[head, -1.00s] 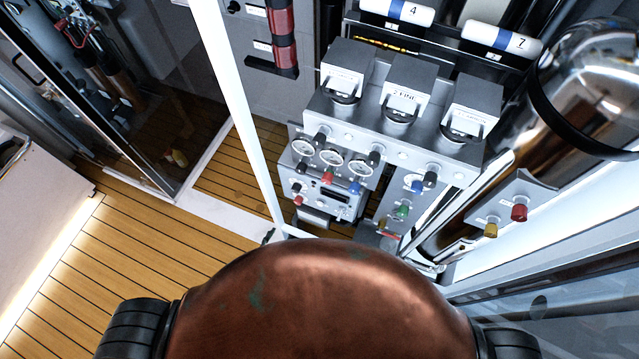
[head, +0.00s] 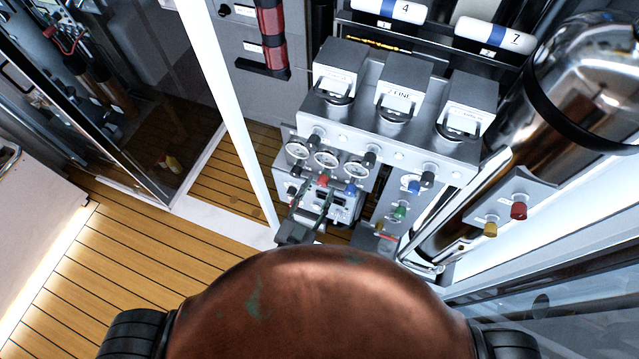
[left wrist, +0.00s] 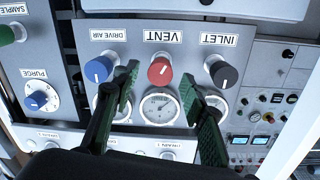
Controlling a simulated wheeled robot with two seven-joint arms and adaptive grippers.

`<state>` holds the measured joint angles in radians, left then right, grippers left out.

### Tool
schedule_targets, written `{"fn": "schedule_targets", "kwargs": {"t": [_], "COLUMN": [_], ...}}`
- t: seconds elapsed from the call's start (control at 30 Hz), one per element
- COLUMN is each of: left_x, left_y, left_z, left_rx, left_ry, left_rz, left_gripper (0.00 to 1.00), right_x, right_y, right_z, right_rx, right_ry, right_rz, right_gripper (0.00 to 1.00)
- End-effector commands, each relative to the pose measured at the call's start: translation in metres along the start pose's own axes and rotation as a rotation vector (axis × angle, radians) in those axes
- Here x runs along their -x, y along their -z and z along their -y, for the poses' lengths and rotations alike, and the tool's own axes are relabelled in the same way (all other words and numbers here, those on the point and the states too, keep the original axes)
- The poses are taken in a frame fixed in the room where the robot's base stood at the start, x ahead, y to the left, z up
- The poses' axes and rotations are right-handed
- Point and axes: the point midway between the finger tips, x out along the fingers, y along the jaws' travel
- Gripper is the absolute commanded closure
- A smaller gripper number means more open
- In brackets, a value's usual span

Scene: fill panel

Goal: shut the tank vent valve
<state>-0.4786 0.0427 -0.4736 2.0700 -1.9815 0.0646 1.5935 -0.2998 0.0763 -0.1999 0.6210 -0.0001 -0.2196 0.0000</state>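The valve labelled VENT has a red knob (left wrist: 160,71) and sits in the middle of a row in the left wrist view. It also shows as a small red knob (head: 323,181) on the panel in the head view. My left gripper (left wrist: 160,77) has two green-padded fingers standing well apart, with the red knob seen between their tips. I cannot tell the remaining distance, and no finger visibly touches the knob. In the head view the left gripper (head: 317,187) is in front of the lower panel. My right gripper is in neither view.
A blue DRIVE AIR knob (left wrist: 98,69) and a black INLET knob (left wrist: 222,73) flank the red one. A pressure gauge (left wrist: 159,108) lies below it. A yellow knob (head: 490,229) and another red knob (head: 519,211) are by the shiny tank. The wooden floor (head: 130,270) is clear.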

Motion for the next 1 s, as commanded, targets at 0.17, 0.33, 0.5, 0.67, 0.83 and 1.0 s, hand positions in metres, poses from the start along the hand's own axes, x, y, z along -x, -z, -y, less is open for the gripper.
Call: {"fn": "schedule_targets", "kwargs": {"t": [0.17, 0.33, 0.5, 0.67, 0.83, 1.0], "left_x": [-0.017, -0.021, -0.020, -0.020, -0.020, -0.020], "left_y": [0.000, -0.001, -0.001, -0.001, -0.001, -0.001], "left_z": [0.000, 0.000, 0.000, 0.000, 0.000, 0.000], "left_rx": [0.000, -0.001, -0.001, -0.001, -0.001, -0.001], "left_ry": [0.000, -0.001, -0.001, 0.000, 0.000, 0.000], "left_rz": [0.000, 0.001, 0.001, 0.001, 0.001, 0.001], "left_gripper": [0.60, 0.60, 0.62, 0.73, 0.84, 0.96], "right_x": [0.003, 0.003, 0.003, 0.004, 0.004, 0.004], "right_y": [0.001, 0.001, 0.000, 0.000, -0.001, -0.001], "right_z": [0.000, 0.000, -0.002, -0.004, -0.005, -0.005], "right_rx": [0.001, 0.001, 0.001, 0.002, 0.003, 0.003], "right_ry": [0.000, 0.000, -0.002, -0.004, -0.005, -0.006], "right_rz": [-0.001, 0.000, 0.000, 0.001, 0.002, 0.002], "right_gripper": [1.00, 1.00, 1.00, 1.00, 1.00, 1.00]}}
